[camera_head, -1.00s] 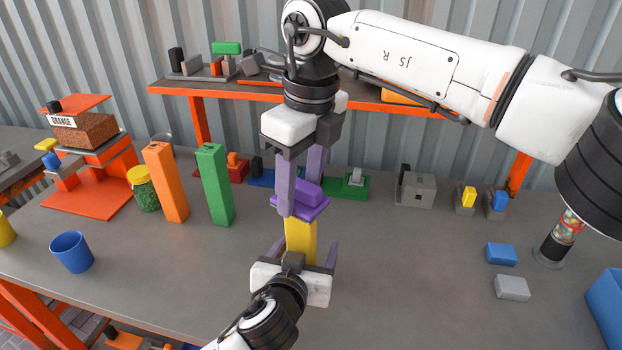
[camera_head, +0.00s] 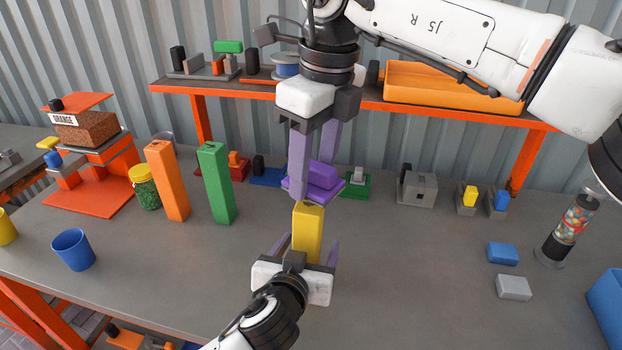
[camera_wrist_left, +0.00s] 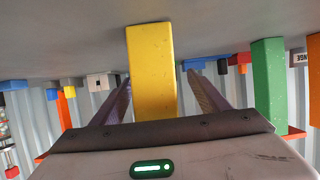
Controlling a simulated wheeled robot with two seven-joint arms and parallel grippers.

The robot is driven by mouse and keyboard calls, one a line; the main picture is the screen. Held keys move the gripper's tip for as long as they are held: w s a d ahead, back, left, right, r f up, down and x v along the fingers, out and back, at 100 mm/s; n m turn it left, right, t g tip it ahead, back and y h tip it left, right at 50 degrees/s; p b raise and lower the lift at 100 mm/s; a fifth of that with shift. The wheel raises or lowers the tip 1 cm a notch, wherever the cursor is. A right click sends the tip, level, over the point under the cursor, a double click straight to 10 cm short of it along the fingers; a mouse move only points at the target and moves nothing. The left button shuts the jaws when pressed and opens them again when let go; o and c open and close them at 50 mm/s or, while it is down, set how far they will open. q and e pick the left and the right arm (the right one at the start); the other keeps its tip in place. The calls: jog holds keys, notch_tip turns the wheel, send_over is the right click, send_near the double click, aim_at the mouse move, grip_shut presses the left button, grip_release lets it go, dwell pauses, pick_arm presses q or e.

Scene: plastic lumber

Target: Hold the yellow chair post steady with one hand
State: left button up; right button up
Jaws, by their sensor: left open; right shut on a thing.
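The yellow chair post (camera_head: 308,232) stands upright on the table, its top bare in the head view. My left gripper (camera_head: 306,250) is open, its fingers on either side of the post. In the left wrist view the post (camera_wrist_left: 151,70) is between the two purple fingers, with visible gaps on both sides. My right gripper (camera_head: 314,175) is shut on a purple piece (camera_head: 322,182), a flat plate with a raised block. It holds the piece above and behind the post, apart from it. The post's foot is hidden by my left gripper.
An orange post (camera_head: 167,182) and a green post (camera_head: 216,185) stand to the left. A green-filled jar (camera_head: 145,188) and blue cup (camera_head: 73,250) are further left. An orange shelf (camera_head: 430,110) runs along the back. Blue (camera_head: 502,253) and grey (camera_head: 513,287) blocks lie right.

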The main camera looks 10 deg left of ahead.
jog(key=shift+r, duration=2.3)
jog(key=w+d+f+n, duration=0.1)
jog(key=d+f+n, duration=0.1)
jog(key=d+f, duration=0.95)
jog(key=n, duration=0.2)
send_over(417, 314)
notch_tip(417, 314, down, 7)
jog(key=shift+g, duration=0.3)
jog(key=f, duration=0.6)
jog(key=shift+d, duration=0.2)
jog(key=shift+f, duration=2.25)
jog(key=shift+f, duration=0.1)
